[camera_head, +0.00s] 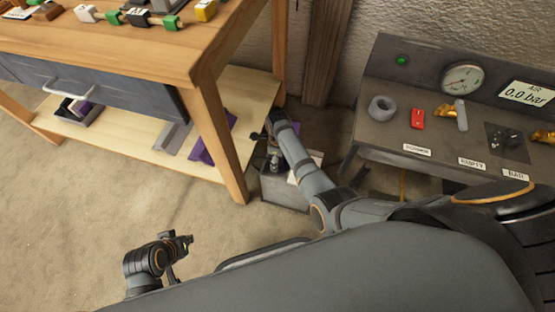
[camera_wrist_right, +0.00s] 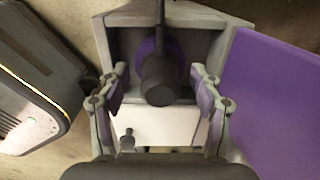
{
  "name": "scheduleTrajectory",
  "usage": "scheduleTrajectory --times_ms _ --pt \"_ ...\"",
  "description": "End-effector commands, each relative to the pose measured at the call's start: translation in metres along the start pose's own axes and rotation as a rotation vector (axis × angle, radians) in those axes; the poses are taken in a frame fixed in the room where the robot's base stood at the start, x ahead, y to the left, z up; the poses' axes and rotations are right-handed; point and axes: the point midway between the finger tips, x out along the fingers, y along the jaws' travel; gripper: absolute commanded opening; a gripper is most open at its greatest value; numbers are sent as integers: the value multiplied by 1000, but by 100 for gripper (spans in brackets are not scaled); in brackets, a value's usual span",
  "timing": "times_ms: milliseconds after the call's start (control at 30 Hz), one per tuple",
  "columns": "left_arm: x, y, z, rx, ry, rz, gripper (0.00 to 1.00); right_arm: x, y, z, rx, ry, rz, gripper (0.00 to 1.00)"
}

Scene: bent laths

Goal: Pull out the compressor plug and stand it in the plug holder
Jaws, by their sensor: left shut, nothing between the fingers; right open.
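A dark round plug-like piece (camera_wrist_right: 159,80) with a cable running up from it shows in the right wrist view, in front of a purple ring in a grey box (camera_wrist_right: 125,45). My right gripper (camera_wrist_right: 161,88) is open, with one finger on each side of the dark piece; I cannot tell whether they touch it. In the head view the grey box (camera_head: 287,192) stands on the floor by the bench leg, partly covered by my right arm. My left gripper (camera_head: 186,241) is shut and empty above the floor at lower left. I cannot make out for sure which thing is the plug holder.
A wooden bench (camera_head: 215,70) with a lower shelf (camera_head: 120,137) stands at left. A grey panel (camera_head: 390,140) at right carries a gauge (camera_head: 462,78), a grey ring (camera_head: 382,108), a red piece (camera_head: 417,118) and a display reading 0.0 bar (camera_head: 527,93). Floor at lower left is clear.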

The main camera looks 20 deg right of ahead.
Motion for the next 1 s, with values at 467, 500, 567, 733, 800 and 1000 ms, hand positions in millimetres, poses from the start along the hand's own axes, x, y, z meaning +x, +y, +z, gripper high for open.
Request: scheduleTrajectory --times_ms 467,500,567,733,800,1000 --pt "-6 0 -3 0 2 0 0 -1 0 0 0 0 0 65" --pt "-6 0 -3 0 2 0 0 0 0 0 0 0 0 65" --pt "-6 0 -2 0 2 0 0 0 0 0 0 0 0 65" --pt "-5 0 -2 0 2 0 0 0 0 0 0 0 0 53" --pt "-5 0 -2 0 2 0 0 0 0 0 0 0 0 43" --pt "-5 0 -2 0 1 0 0 0 0 0 0 0 0 16"
